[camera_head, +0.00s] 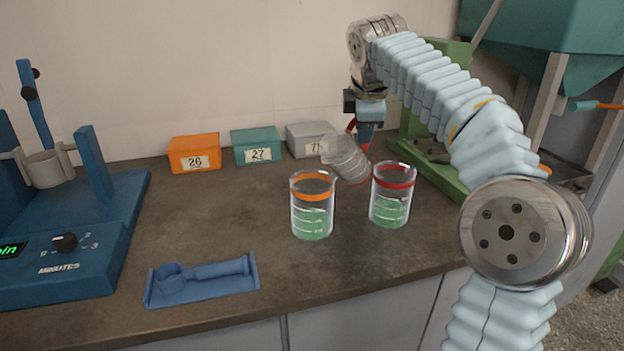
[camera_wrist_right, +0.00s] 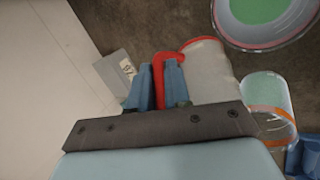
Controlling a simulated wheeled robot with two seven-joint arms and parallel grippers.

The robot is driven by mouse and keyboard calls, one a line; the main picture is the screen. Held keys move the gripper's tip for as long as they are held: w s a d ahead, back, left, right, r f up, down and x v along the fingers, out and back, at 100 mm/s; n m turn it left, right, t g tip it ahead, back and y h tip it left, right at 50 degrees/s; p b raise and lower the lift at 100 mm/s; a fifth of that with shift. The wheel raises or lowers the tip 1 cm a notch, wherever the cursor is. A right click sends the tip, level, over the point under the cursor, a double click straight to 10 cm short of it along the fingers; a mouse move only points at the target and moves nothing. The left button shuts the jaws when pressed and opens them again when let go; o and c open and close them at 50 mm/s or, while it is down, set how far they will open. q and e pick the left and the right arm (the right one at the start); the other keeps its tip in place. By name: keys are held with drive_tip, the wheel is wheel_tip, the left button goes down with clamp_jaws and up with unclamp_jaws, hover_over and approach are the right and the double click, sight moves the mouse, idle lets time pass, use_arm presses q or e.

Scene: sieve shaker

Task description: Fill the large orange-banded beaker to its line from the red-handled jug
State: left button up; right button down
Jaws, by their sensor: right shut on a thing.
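The large orange-banded beaker (camera_head: 312,212) stands upright on the bench with green contents in its lower part and white marks on its wall. It also shows in the wrist view (camera_wrist_right: 265,95). My right gripper (camera_head: 367,124) is shut on the red handle (camera_wrist_right: 158,78) of the jug (camera_head: 347,160). The jug is greyish and see-through, and it is tilted behind and between the two beakers. I cannot make out any contents or stream from it. It also shows in the wrist view (camera_wrist_right: 208,72). My left gripper is not in view.
A red-banded beaker (camera_head: 391,200) with green contents stands right of the orange-banded one. Orange (camera_head: 194,150), teal (camera_head: 256,143) and grey (camera_head: 305,135) boxes line the wall. A blue holder (camera_head: 202,280) lies in front. A blue machine (camera_head: 60,240) is at left.

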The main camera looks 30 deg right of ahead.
drive_tip(key=shift+s+a+r+t+h, duration=0.15)
drive_tip(key=shift+a+r+h, duration=0.1)
drive_tip(key=shift+r, duration=0.3)
drive_tip(key=shift+w+a+r+t+h, duration=0.15)
drive_tip(key=shift+r+h, duration=0.1)
drive_tip(key=shift+r, duration=0.3)
drive_tip(key=shift+s+a+n+t+h, duration=0.2)
drive_tip(key=shift+a+n+t+h, duration=0.15)
drive_tip(key=shift+h, duration=0.45)
idle(0.9)
drive_tip(key=shift+s+a+r+h, duration=0.15)
drive_tip(key=shift+a+r+h, duration=0.25)
drive_tip(key=shift+r+h, duration=0.25)
idle(1.3)
drive_tip(key=d+f+y, duration=0.1)
drive_tip(key=y, duration=0.1)
drive_tip(key=d+f+g+y, duration=0.1)
drive_tip(key=f, duration=0.1)
drive_tip(key=shift+w+d+y, duration=0.2)
drive_tip(key=shift+w+y, duration=0.15)
drive_tip(key=shift+w, duration=0.05)
drive_tip(key=shift+a, duration=0.1)
